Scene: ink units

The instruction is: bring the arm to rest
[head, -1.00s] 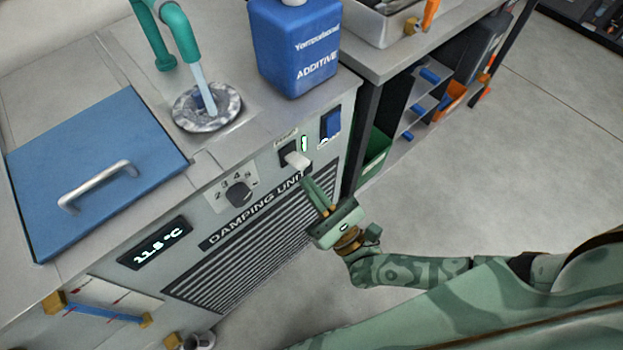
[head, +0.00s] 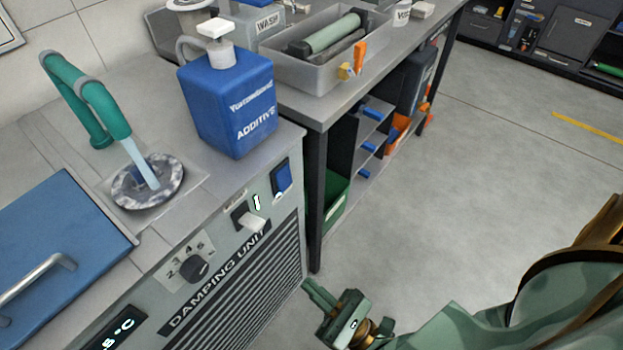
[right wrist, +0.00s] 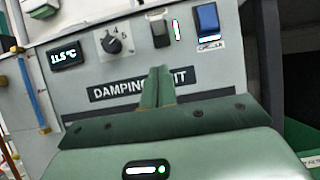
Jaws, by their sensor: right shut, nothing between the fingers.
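My right gripper (head: 316,294) is shut and empty, its green fingers together. In the head view it hangs in front of the grille at the right end of the damping unit (head: 292,224), below the switches and apart from them. In the right wrist view the shut fingers (right wrist: 158,86) cover part of the "DAMPING UNIT" label. My right arm comes in from the lower right of the head view. My left gripper does not show.
The panel carries a dial (head: 195,268), a white-tipped lever switch (head: 252,222) and a blue switch (head: 281,178). A blue additive bottle (head: 228,105) stands on top. A grey bench (head: 330,108) with a tray stands beyond. The floor (head: 480,160) at right is clear.

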